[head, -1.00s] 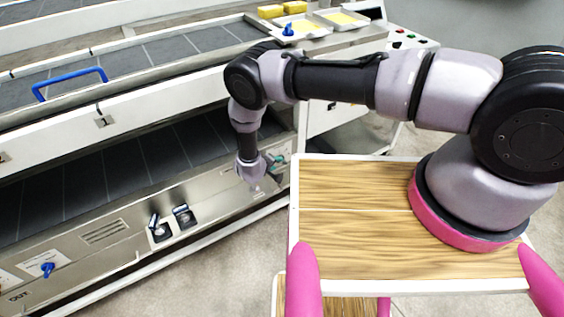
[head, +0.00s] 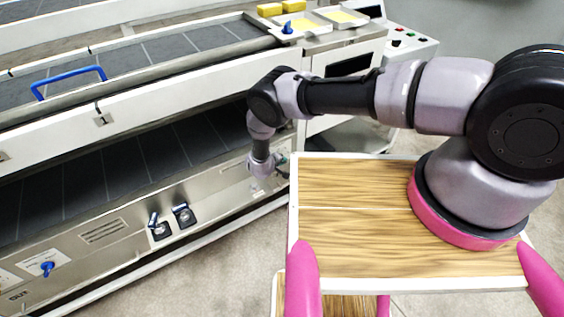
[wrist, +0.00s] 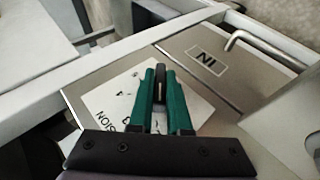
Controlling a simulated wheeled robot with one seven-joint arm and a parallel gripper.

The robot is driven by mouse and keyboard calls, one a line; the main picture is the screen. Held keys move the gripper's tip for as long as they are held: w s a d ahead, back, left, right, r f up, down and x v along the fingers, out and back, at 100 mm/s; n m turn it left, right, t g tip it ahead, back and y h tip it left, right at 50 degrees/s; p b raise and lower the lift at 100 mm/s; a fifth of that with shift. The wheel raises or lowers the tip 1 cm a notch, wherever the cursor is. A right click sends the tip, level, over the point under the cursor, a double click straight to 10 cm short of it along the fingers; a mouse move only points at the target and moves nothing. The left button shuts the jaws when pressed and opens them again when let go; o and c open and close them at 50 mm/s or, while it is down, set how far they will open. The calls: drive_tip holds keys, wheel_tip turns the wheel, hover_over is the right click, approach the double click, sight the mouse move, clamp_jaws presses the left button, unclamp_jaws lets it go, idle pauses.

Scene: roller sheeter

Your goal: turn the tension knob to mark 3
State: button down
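My gripper (wrist: 160,72) has two green fingers standing close together with a narrow dark gap between them. They are over a white label plate (wrist: 108,97), whose partly covered lettering ends in "SION". A dark piece with a light strip shows between the fingers; I cannot tell whether it is the knob or part of the fingers. No blue knob shows at the fingertips. In the head view my gripper (head: 281,170) is low at the right end of the machine's front panel, mostly hidden behind my wrist and the wooden top's edge.
An "IN" label (wrist: 208,61) and a bent metal rod (wrist: 262,48) are beside the plate. A blue knob (head: 47,268) is on the panel near "OUT"; another blue knob (head: 288,28) is on top. Two latches (head: 183,215) sit mid-panel. Floor in front is clear.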

idle(0.4)
drive_tip(key=g+y, duration=0.1)
drive_tip(key=y, duration=0.1)
drive_tip(key=m+g+y, duration=0.1)
drive_tip(key=g+y, duration=0.1)
drive_tip(key=shift+w+d, duration=0.1)
drive_tip(key=shift+d, duration=0.1)
drive_tip(key=shift+r+m+g+y, duration=0.1)
drive_tip(key=shift+m+g+y, duration=0.3)
drive_tip(key=shift+g+y, duration=0.55)
drive_tip(key=shift+y, duration=0.45)
drive_tip(key=c, duration=0.9)
unclamp_jaws()
drive_tip(key=shift+o, duration=0.2)
drive_tip(key=v, duration=1)
drive_tip(key=shift+r, duration=0.35)
